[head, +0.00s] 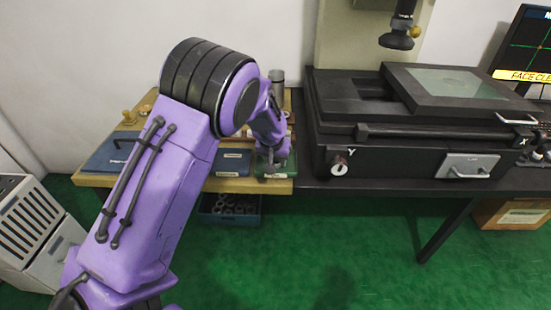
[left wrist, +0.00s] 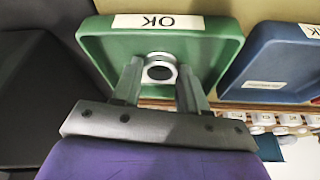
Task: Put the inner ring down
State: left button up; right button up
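My left gripper (head: 271,160) points down over a green tray at the right end of the wooden bench in the head view. In the left wrist view the gripper (left wrist: 160,76) has its two fingers on either side of a small metal inner ring (left wrist: 160,56), with no clear gap between them. The ring is over the floor of the green tray (left wrist: 215,36), which carries an OK label. I cannot tell whether the ring touches the tray floor. In the head view my gripper hides the ring. My right gripper is not in view.
A blue tray (left wrist: 257,75) stands beside the green one. A dark blue flat case (head: 108,158) lies further left on the wooden bench (head: 200,184). A black measuring machine (head: 325,130) stands close to the right. A blue bin (head: 215,218) with rings sits below.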

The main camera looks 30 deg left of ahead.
pick_arm(q)
jog(key=o, duration=0.4)
jog(key=p+v, duration=0.1)
jog(key=v, duration=1.1)
jog(key=shift+w+r, duration=0.1)
jog(key=shift+r, duration=0.1)
